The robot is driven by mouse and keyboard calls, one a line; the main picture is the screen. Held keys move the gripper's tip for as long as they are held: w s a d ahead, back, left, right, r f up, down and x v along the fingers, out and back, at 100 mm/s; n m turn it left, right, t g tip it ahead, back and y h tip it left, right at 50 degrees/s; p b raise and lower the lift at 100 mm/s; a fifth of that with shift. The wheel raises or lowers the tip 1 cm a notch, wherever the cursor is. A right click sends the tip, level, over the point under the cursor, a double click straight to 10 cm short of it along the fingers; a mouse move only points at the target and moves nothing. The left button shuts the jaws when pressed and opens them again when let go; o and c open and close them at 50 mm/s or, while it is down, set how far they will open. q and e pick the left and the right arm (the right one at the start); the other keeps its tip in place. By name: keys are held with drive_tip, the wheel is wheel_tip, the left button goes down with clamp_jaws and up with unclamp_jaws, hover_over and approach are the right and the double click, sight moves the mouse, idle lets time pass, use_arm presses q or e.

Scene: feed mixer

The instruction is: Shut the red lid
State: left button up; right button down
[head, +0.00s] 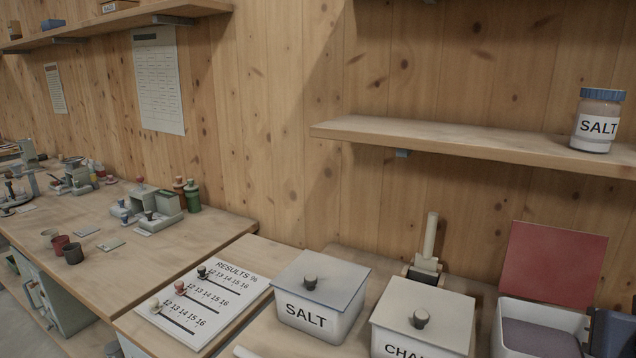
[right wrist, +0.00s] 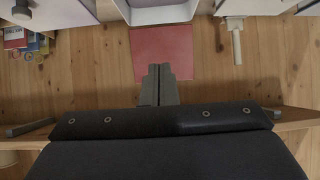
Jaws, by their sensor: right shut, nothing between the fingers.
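The red lid (head: 554,263) stands open, upright and leaning slightly back, at the rear of a white bin (head: 507,315) with dark grey contents. It also shows in the right wrist view (right wrist: 162,44), near the fingertips. My right gripper (right wrist: 158,68) is shut and empty, its fingertips overlapping the lid's edge in that view; I cannot tell whether they touch. In the head view a dark part of my right arm shows at the right edge, beside the bin. My left gripper is not in view.
Left of the open bin stand two closed bins, one marked SALT (head: 310,316) and one with a partly hidden label (head: 400,342). A pale upright handle (head: 430,236) rises behind them. A wall shelf (head: 470,138) with a salt jar (head: 597,122) hangs above.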

drive_tip(key=shift+s, duration=0.1)
drive_tip(key=shift+s+a, duration=0.35)
drive_tip(key=shift+s, duration=0.3)
drive_tip(key=shift+s+a, duration=0.3)
drive_tip(key=shift+s, duration=0.3)
drive_tip(key=shift+s+b, duration=0.15)
drive_tip(key=shift+b, duration=0.15)
drive_tip(key=shift+s+a+r, duration=0.1)
drive_tip(key=shift+s+a, duration=0.25)
drive_tip(key=shift+s, duration=0.3)
drive_tip(key=shift+s+a, duration=0.3)
drive_tip(key=shift+s, duration=0.3)
drive_tip(key=shift+s+a+r+b, duration=0.1)
drive_tip(key=shift+s+a+b, duration=0.2)
drive_tip(key=shift+s, duration=0.4)
drive_tip(key=shift+s+a+b, duration=0.15)
drive_tip(key=shift+s+a, duration=0.2)
drive_tip(key=shift+s, duration=0.35)
drive_tip(key=s, duration=0.1)
drive_tip(key=s+a, duration=0.1)
drive_tip(key=shift+s+a+b, duration=0.15)
drive_tip(key=shift+s+b, duration=0.15)
drive_tip(key=shift+s, duration=0.05)
